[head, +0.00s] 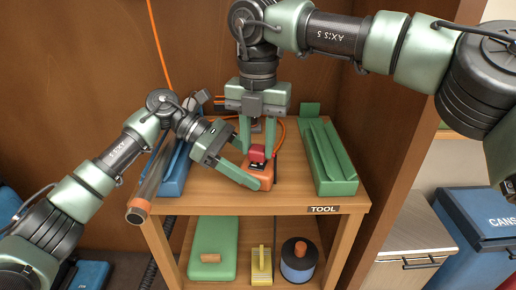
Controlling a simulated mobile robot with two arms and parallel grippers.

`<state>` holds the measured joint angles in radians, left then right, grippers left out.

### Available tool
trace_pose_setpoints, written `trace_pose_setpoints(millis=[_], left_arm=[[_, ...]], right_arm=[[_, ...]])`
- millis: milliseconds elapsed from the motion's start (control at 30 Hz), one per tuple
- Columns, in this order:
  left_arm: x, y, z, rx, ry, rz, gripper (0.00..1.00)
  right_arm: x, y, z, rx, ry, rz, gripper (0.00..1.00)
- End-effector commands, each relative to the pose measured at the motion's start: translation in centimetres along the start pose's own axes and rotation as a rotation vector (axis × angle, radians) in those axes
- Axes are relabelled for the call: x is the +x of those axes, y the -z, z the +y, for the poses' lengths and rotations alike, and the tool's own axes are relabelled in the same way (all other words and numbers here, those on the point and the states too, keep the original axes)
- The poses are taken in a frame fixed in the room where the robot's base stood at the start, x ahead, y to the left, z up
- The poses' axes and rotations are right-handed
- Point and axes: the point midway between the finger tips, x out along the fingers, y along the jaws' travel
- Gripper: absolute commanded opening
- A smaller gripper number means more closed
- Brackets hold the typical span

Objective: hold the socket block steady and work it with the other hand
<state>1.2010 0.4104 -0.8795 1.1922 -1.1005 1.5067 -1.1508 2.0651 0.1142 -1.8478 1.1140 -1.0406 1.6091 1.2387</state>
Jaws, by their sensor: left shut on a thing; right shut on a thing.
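The orange socket block (265,182) sits on the wooden shelf top, near its middle. A red piece (257,154) stands on top of it, with a dark part between them. My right gripper (257,147) points straight down from above and is shut on the red piece, a finger on each side. Whether the red piece is fully seated in the block cannot be told.
A green tray-like case (336,172) stands to the right and a blue one (174,176) to the left on the shelf top (300,190). An orange cable (301,119) loops behind the block. The lower shelf holds a green case, a yellow item and a dark-blue round container.

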Motion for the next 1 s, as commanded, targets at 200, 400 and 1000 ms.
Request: trace_pose_setpoints(millis=[200,400,1000], left_arm=[[0.0,0.0,0.0,-0.001,0.002,0.0,0.3],[0.0,0.0,0.0,-0.001,0.001,0.0,0.3],[0.0,0.0,0.0,-0.001,0.001,0.0,0.3]], right_arm=[[-0.9,0.0,0.0,0.0,-0.001,-0.001,0.0],[-1.7,0.0,0.0,0.0,-0.001,0.0,0.0],[-4.1,0.0,0.0,0.0,-0.001,0.0,0.0]])
